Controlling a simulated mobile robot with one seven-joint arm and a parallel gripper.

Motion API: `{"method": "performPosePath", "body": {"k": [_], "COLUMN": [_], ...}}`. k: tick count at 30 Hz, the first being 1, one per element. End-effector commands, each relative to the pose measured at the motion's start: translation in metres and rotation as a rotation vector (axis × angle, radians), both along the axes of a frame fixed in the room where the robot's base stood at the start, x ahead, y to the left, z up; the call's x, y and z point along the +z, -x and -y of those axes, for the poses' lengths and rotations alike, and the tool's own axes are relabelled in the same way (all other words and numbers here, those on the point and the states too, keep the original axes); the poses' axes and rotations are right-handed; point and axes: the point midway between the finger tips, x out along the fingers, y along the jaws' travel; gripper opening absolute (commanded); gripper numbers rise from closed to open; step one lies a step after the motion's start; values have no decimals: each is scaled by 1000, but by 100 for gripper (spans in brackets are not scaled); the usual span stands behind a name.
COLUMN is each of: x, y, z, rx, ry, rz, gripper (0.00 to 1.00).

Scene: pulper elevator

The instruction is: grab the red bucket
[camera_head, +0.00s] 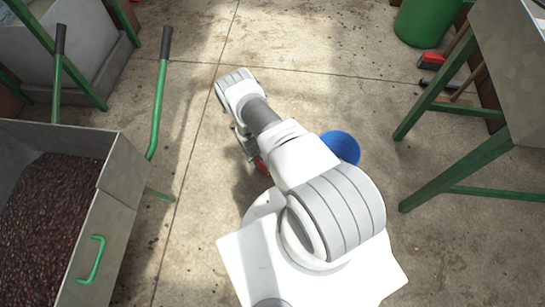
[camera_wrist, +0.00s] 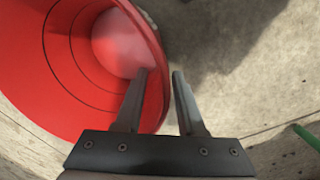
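The red bucket (camera_wrist: 75,55) fills the upper left of the wrist view, its open mouth and inner wall facing the camera. In the head view only a small red part of it (camera_head: 262,166) shows; my arm hides the rest. My gripper (camera_wrist: 159,74) is open at the bucket's right edge. Its left finger overlaps the bucket's inside and its right finger is over the floor outside. The rim lies in the gap between them, and I cannot tell whether either finger touches it.
A blue bucket (camera_head: 341,147) stands just right of my arm. A cart of dark beans (camera_head: 125,172) with green handles is at left. A green-legged metal table (camera_head: 520,60) is at right, with a green bin (camera_head: 425,22) behind it. The concrete floor beyond my arm is mostly clear.

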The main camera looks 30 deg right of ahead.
Motion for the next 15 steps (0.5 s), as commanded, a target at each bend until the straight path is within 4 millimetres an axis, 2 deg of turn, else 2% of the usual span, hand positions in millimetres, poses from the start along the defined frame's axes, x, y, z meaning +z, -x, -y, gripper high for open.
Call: {"method": "performPosePath", "body": {"k": [2,8,15], "x": [1,1,1], "y": [0,0,0], "z": [0,0,0], "rx": [0,0,0], "ry": [0,0,0], "rz": [0,-1,-1], "gripper": [35,0,0]}}
